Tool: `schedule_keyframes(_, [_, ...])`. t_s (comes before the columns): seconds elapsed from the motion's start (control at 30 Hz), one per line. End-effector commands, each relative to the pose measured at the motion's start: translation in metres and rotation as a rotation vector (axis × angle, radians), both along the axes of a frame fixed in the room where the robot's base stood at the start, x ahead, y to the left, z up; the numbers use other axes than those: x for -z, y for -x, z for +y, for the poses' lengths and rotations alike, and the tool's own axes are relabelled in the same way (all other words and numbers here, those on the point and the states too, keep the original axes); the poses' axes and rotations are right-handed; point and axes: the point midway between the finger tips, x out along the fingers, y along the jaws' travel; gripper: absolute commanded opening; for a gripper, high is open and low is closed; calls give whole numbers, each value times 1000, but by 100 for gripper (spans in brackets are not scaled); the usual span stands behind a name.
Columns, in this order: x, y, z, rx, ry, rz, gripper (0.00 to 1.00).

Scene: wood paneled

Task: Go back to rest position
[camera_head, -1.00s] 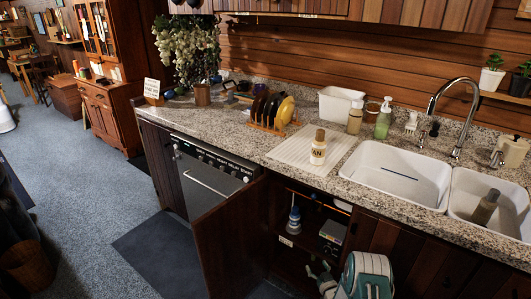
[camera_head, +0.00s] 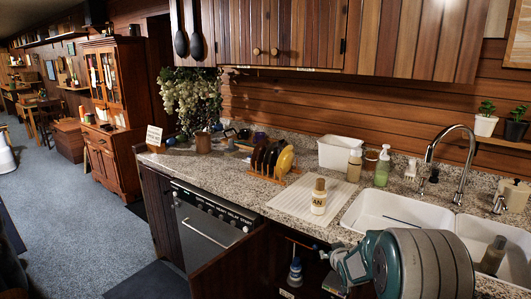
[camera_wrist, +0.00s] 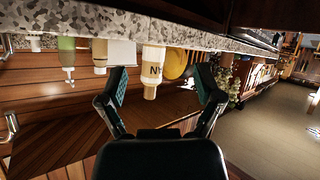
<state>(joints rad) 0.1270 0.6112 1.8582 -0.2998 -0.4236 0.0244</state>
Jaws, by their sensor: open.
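My gripper (camera_wrist: 162,72) is open in the wrist view, with its two dark, teal-padded fingers spread and nothing between them. That view is upside down. The cream bottle with dark lettering (camera_wrist: 153,66) shows beyond the fingers, apart from them. In the head view my teal and grey arm is raised in front of the counter's front edge and the sinks, and my fingers are mostly hidden there. The same bottle (camera_head: 319,198) stands upright on the white ribbed drying mat (camera_head: 290,203), to the left of my arm.
The granite counter (camera_head: 215,180) holds a plate rack (camera_head: 264,172), a white bin (camera_head: 340,150), a green soap bottle (camera_head: 382,168) and a double sink (camera_head: 375,212). Wooden cabinets (camera_head: 290,35) hang above. The lower cabinet door (camera_head: 232,268) stands open. Blue-grey floor (camera_head: 75,215) is free at left.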

Motion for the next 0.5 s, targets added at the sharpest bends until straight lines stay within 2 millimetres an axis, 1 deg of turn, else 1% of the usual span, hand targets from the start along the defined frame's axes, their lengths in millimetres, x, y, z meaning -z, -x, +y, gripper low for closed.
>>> schedule_keyframes(0.03, [-21, 10, 2, 12, 3, 13, 84])
schedule_keyframes(0.17, [-59, 39, 5, 44, 5, 70, 84])
schedule_keyframes(0.2, [-70, 49, 7, 53, 5, 87, 84])
schedule_keyframes(0.27, [-86, 65, 8, 68, 2, 114, 84])
schedule_keyframes(0.37, [-109, 95, 12, 88, -2, 159, 84])
schedule_keyframes(0.47, [-129, 127, 17, 106, -10, 203, 84])
schedule_keyframes(0.5, [-136, 140, 18, 113, -14, 220, 84])
